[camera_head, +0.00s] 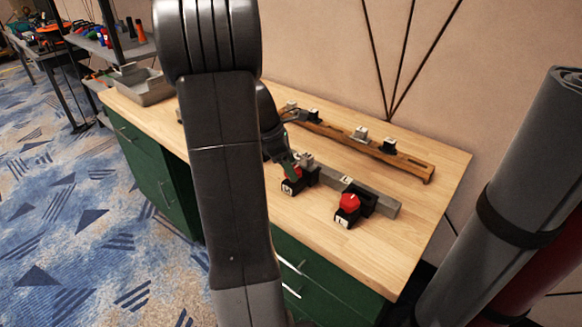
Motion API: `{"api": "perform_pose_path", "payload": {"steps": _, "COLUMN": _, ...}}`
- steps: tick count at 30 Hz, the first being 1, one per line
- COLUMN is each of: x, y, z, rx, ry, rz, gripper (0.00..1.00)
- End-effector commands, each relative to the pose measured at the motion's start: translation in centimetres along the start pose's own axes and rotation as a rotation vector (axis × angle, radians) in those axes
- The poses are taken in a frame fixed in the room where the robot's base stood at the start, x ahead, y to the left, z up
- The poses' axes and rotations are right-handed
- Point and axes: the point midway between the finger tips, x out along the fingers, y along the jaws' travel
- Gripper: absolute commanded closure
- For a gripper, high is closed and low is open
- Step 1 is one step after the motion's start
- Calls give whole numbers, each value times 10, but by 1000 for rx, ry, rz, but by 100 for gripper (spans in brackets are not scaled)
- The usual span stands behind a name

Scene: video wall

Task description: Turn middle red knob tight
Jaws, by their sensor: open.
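A red knob (290,186) on a black block sits on the workbench just right of my arm, in front of a grey bar. My gripper (291,171) is right above this knob with its fingers pointing down at it. The gripper is open. Whether the fingers touch the knob or stand around it is too small to tell. A second red knob (349,202) on a black block with a white label sits farther right. My arm link covers the bench to the left, so any knob there is hidden.
The wooden workbench (437,172) carries a grey bar (385,205) and a brown rail (405,161) with small fittings behind the knobs. A grey tray (150,92) is at the bench's far left. The bench's right end is clear.

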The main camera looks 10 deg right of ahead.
Motion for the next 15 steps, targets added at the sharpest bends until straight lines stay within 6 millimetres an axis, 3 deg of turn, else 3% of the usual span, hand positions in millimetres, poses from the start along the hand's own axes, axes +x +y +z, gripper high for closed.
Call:
{"api": "perform_pose_path", "payload": {"steps": 12, "x": 9, "y": 0, "z": 0, "rx": 0, "ry": 1, "rz": 0, "gripper": 35}}
{"api": "perform_pose_path", "payload": {"steps": 15, "x": 9, "y": 0, "z": 0, "rx": 0, "ry": 1, "rz": 0, "gripper": 55}}
